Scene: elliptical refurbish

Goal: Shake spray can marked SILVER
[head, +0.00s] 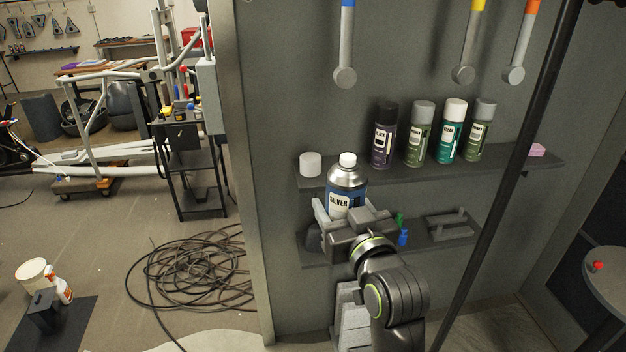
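The spray can marked SILVER (346,185) has a blue body, a silver shoulder and a white nozzle top. It is upright in front of the shelves, its lower part hidden behind my gripper. My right gripper (350,213) has its fingers on either side of the can and appears closed on it. My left gripper is not in view.
Several other spray cans (420,135) stand on the upper shelf (400,175), with a white cap-like cylinder (311,164) at its left end. The lower shelf (420,238) holds small items. A dark vertical pole (510,160) stands to the right. Coiled cable (195,275) lies on the floor.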

